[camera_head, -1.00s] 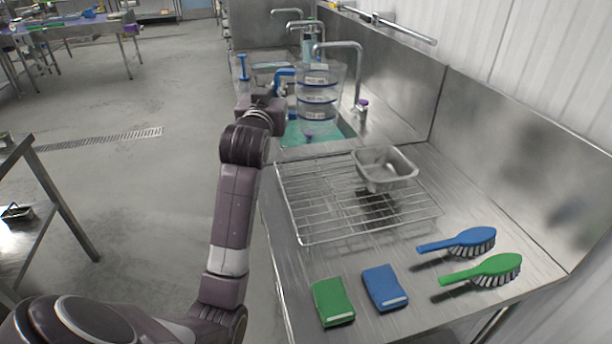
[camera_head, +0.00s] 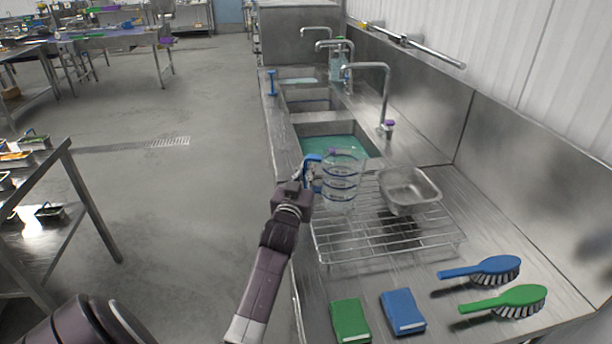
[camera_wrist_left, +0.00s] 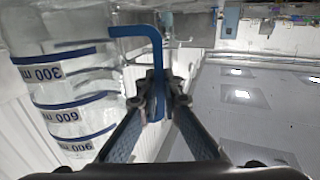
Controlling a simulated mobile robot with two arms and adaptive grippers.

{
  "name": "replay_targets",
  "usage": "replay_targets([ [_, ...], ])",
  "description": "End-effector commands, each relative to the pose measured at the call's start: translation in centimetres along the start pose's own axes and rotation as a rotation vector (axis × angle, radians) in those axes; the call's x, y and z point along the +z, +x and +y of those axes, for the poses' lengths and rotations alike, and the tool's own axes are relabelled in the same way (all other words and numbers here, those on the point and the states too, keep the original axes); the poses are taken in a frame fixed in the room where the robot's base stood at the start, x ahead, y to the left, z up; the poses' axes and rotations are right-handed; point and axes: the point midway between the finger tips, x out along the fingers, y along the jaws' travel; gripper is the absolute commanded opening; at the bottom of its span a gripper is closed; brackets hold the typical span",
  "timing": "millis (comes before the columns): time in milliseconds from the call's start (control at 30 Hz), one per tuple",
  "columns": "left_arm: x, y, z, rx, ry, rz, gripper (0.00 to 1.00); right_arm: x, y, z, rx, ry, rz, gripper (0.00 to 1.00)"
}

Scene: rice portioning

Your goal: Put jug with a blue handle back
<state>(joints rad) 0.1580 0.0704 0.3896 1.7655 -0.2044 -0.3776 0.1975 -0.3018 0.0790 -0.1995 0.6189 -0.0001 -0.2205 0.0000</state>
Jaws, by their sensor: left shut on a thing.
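The clear jug (camera_head: 342,182) with blue bands and a blue handle (camera_head: 312,160) is above the left part of the wire drying rack (camera_head: 388,262) in the head view. My left gripper (camera_head: 304,184) is shut on the blue handle. The left wrist view shows the handle (camera_wrist_left: 157,75) between the two fingers (camera_wrist_left: 160,100), with the jug's marked wall (camera_wrist_left: 70,100) to the left. I cannot tell whether the jug's base touches the rack. My right gripper is not in view.
A metal pan (camera_head: 409,190) is at the rack's right rear. A blue brush (camera_head: 485,269), a green brush (camera_head: 508,300), a green sponge (camera_head: 349,321) and a blue sponge (camera_head: 402,312) lie in front. Behind are a water-filled sink (camera_head: 330,128) and a tall faucet (camera_head: 385,90).

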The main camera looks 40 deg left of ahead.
Motion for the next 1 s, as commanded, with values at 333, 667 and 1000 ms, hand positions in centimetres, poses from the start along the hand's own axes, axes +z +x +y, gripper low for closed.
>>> replay_targets([
  [333,1.7,0.0,0.0,0.0,0.0,0.003,0.0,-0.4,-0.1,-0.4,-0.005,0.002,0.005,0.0],
  [667,2.0,0.0,0.0,0.0,0.001,0.001,0.2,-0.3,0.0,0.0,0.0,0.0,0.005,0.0],
  [1000,1.8,0.0,0.0,0.0,0.001,0.001,0.23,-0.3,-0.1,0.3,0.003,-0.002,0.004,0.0],
])
